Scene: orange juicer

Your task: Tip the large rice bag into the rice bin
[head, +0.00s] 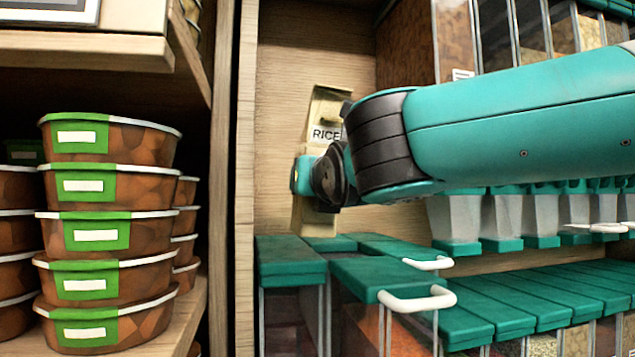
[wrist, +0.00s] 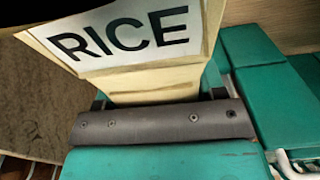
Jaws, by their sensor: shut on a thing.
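The rice bag (head: 326,108) is tan with a white label reading RICE, upright with a slight lean in front of the wooden back panel. My gripper (head: 318,178) is shut on its middle, and the bag's lower part (head: 313,217) shows below the gripper, just above teal-lidded bins. In the wrist view the bag (wrist: 135,85) fills the upper middle, behind a dark grey bar of my gripper. The bag's top is out of that view. Bins with teal lids (head: 385,275) stand below; I cannot tell which is the rice bin.
Stacked brown food containers (head: 108,235) with green labels stand on the left shelf, beside a wooden upright (head: 244,180). White bin handles (head: 418,298) stick out at the front. Grey dispensers (head: 455,218) hang at the right, under my arm.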

